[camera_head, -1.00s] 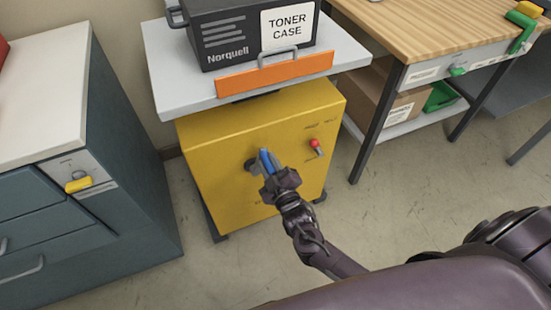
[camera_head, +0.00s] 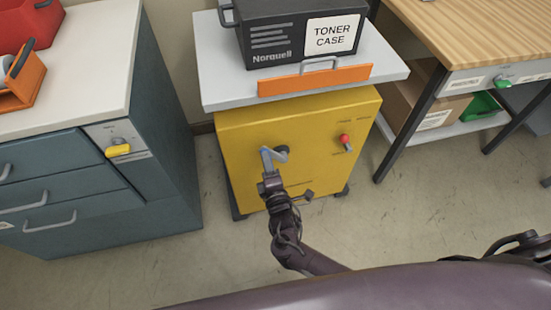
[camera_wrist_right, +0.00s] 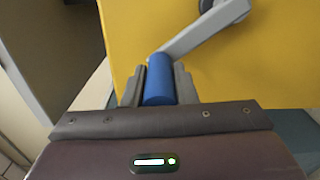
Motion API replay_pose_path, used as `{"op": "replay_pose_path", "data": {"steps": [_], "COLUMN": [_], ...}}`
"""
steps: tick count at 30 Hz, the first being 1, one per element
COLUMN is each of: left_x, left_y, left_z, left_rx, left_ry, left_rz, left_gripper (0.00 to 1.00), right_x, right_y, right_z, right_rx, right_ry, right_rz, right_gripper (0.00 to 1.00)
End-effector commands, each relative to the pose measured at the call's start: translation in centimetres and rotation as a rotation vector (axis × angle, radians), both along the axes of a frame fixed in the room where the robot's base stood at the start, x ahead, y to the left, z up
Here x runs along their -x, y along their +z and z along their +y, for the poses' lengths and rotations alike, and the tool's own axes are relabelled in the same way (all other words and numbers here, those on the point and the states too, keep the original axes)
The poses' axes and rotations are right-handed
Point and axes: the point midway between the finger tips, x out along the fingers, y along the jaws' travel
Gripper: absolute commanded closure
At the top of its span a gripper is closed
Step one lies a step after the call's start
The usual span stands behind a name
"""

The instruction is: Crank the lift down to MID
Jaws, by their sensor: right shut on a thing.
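The lift is a yellow cabinet (camera_head: 240,135) with a grey platform (camera_head: 225,80) on top. A black toner case (camera_head: 270,40) stands on the platform behind an orange strip (camera_head: 315,80) with a handle. A grey crank arm (camera_head: 277,153) sits on the cabinet's front; it also shows in the right wrist view (camera_wrist_right: 203,33). My right gripper (camera_head: 268,172) is shut on the crank's blue handle (camera_wrist_right: 158,80), left of the hub. The handle is mostly hidden in the head view. The cabinet's markings are too small to read. My left gripper is out of view.
A red-tipped lever (camera_head: 345,140) is on the cabinet's front, right of the crank. A drawer unit (camera_head: 160,150) with a yellow latch (camera_head: 118,150) stands left. A wooden-topped bench (camera_head: 480,35) stands right. The floor in front is clear.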

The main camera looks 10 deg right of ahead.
Motion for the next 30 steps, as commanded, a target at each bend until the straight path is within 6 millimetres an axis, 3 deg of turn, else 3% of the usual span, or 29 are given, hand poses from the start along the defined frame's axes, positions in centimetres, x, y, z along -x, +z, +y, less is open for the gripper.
{"op": "replay_pose_path", "data": {"steps": [9, 19, 30], "left_x": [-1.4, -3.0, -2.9], "left_y": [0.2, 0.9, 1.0], "left_z": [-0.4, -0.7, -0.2], "left_rx": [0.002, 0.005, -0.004], "left_ry": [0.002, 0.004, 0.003], "left_rz": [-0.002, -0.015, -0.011], "left_gripper": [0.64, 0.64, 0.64], "right_x": [0.0, 0.1, 0.1], "right_y": [-1.8, -2.7, -2.9], "right_z": [1.8, 2.4, 2.4], "right_rx": [0.228, 0.224, 0.224], "right_ry": [0.003, 0.002, 0.003], "right_rz": [-0.01, -0.008, -0.005], "right_gripper": [1.0, 1.0, 1.0]}}
